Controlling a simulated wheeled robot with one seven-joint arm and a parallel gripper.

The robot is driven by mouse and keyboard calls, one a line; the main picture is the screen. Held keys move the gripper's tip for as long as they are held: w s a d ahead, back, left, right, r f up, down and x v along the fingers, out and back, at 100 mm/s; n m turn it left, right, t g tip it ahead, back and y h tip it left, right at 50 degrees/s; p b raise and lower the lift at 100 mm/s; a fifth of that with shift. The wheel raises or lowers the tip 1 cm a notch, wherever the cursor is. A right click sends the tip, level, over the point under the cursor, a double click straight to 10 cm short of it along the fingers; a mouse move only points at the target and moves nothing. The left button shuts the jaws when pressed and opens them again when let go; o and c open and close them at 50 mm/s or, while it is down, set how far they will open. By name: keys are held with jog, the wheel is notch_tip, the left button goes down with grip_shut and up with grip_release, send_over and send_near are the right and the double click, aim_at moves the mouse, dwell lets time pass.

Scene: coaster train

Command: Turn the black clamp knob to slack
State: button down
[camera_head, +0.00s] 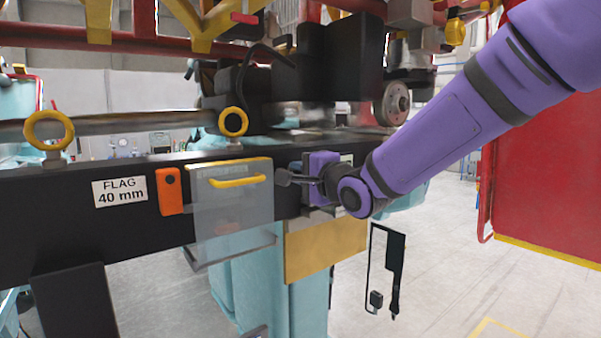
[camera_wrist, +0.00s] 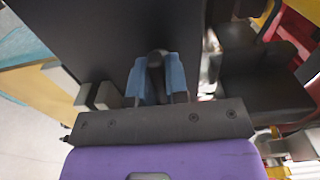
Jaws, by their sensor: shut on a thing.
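The black clamp knob (camera_wrist: 156,60) shows in the wrist view between the two blue fingertips of my gripper (camera_wrist: 157,78). The fingers are shut on it, one on each side, and cover much of it. A dark surface lies behind it. In the head view my purple gripper (camera_head: 320,178) is at the front face of the long black beam (camera_head: 130,218), right of the clear panel with a yellow handle. The knob cannot be made out in the head view, and its turn angle cannot be told.
The clear panel (camera_head: 230,215) and an orange block (camera_head: 170,191) are on the beam left of my gripper. A "FLAG 40 mm" label (camera_head: 119,191) is further left. A tan plate (camera_head: 325,250) hangs below. A red panel (camera_head: 545,165) stands at right. Open floor lies at lower right.

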jog(key=n, duration=0.8)
jog(key=shift+n, duration=0.4)
jog(key=n, duration=0.4)
jog(key=shift+f+n, duration=0.1)
jog(key=shift+n, duration=2.3)
jog(key=c, duration=1.2)
grip_release()
jog(key=shift+o, duration=0.2)
